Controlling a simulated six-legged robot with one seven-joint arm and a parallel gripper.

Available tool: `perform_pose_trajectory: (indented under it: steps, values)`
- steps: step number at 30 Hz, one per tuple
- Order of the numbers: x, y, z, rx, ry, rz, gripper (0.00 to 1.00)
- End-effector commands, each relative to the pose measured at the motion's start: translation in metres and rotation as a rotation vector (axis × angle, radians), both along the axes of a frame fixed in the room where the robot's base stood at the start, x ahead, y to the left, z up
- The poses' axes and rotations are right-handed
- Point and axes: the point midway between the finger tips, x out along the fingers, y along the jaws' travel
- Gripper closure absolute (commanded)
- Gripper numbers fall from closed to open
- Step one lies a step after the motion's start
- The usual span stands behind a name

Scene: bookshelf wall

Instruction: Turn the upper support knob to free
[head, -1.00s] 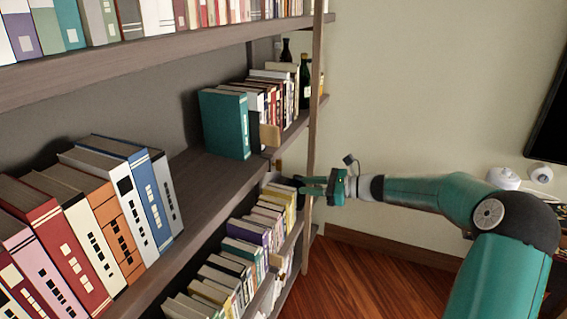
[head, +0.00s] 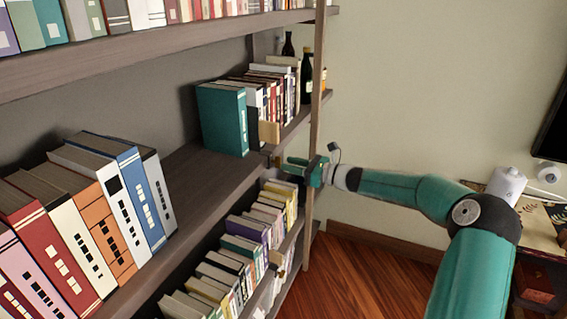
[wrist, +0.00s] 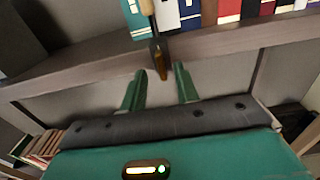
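The upper support knob (wrist: 158,58) is a small brass-and-dark piece on the front edge of the middle shelf board. It hangs upright just below that edge in the wrist view. In the head view the knob (head: 276,161) is a tiny brass spot just left of my fingertips. My gripper (wrist: 160,70) is open, its two green fingers apart and empty. The knob shows just beyond the fingertips, in line with the gap between them. Whether the fingers touch it, I cannot tell. My gripper (head: 290,168) also shows in the head view, beside the shelf's upright.
A shelf upright (head: 315,130) stands close to my wrist. A teal book (head: 222,120) and a wooden block (head: 269,132) stand on the board above the knob. Rows of books (head: 240,250) fill the shelf below. The floor (head: 365,275) to the right is clear.

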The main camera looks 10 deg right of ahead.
Motion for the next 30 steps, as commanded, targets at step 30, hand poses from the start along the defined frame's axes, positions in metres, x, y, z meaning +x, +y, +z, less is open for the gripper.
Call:
perform_pose_trajectory:
  steps: [30]
  values:
    - [0.021, 0.025, 0.0, -0.007, -0.008, 0.001, 1.0]
